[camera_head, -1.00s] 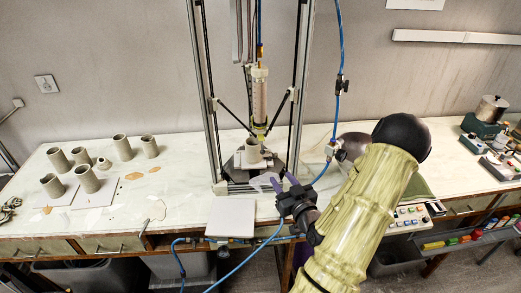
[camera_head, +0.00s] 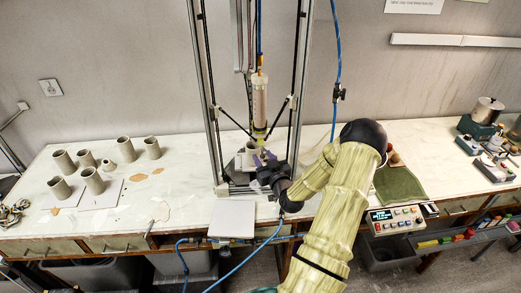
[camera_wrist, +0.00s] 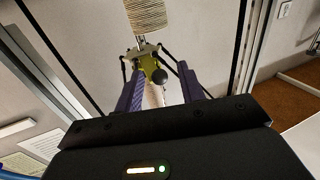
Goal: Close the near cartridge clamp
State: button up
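The cartridge (camera_head: 260,97) hangs upright in the printer frame, with a yellowish-green part (camera_head: 260,136) below it. In the wrist view the ribbed cartridge (camera_wrist: 146,14) is at the top, above the yellowish-green part (camera_wrist: 148,64). A small black round knob (camera_wrist: 159,76) shows between my fingers in that view; I cannot tell whether it belongs to the near clamp or whether the clamp is open.
Metal uprights (camera_head: 297,100) and dark struts flank the space. A blue hose (camera_head: 338,60) hangs at right. Several clay pots (camera_head: 93,181) stand on the left of the table.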

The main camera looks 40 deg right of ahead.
jog(key=shift+p+x, duration=0.35)
jog(key=shift+x, duration=1.2)
jog(key=shift+c, duration=0.5)
grip_shut()
jog(key=shift+a, duration=0.1)
